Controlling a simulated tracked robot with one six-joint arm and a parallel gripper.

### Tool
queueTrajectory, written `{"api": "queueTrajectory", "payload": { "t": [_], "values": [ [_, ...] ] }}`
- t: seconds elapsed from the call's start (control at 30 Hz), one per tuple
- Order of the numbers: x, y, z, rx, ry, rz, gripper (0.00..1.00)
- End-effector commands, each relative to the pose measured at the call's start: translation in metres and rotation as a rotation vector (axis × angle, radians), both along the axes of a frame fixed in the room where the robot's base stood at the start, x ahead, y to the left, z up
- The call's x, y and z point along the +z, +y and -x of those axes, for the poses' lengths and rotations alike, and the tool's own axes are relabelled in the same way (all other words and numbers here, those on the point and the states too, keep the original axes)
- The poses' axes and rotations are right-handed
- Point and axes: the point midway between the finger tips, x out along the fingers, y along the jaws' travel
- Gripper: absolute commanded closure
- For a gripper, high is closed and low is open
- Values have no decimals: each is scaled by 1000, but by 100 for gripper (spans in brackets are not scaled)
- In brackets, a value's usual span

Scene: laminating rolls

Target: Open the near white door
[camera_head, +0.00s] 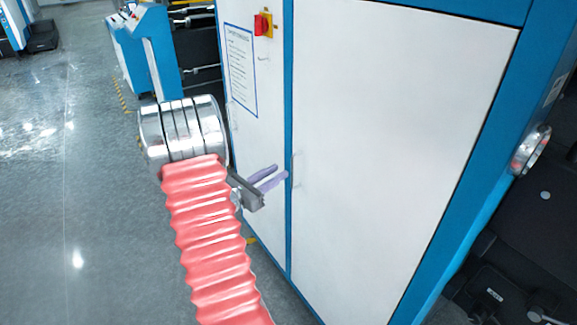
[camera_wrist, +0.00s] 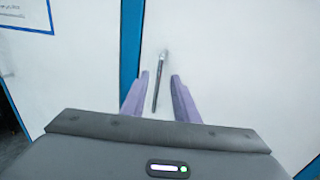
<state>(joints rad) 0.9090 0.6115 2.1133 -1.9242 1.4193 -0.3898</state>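The near white door (camera_head: 395,150) fills the right part of the cabinet front in the head view and looks closed. Its slim handle (camera_head: 297,170) stands upright near its left edge, beside the blue post. In the wrist view the handle (camera_wrist: 160,78) lies between the two purple fingers of my gripper (camera_wrist: 161,82), with a gap on each side. My gripper also shows in the head view (camera_head: 281,175), open, its fingertips close to the handle. I cannot tell exactly how far the fingertips reach around the handle.
A second white door (camera_head: 262,120) with a printed notice (camera_head: 240,70) and a red switch (camera_head: 263,25) is to the left. Blue machine parts (camera_head: 145,50) stand behind. The grey floor (camera_head: 100,230) at left is clear. Black equipment (camera_head: 530,240) sits at the right.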

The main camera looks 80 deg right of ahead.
Motion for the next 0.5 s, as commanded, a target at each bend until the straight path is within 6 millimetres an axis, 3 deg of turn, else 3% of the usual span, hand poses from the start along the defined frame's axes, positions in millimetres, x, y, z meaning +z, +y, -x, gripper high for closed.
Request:
{"api": "queueTrajectory", "payload": {
  "t": [0.3,0.5],
  "values": [
    [-1,-40,24,-3,-1,0,73],
    [0,-51,30,-1,0,0,73]
  ]
}}
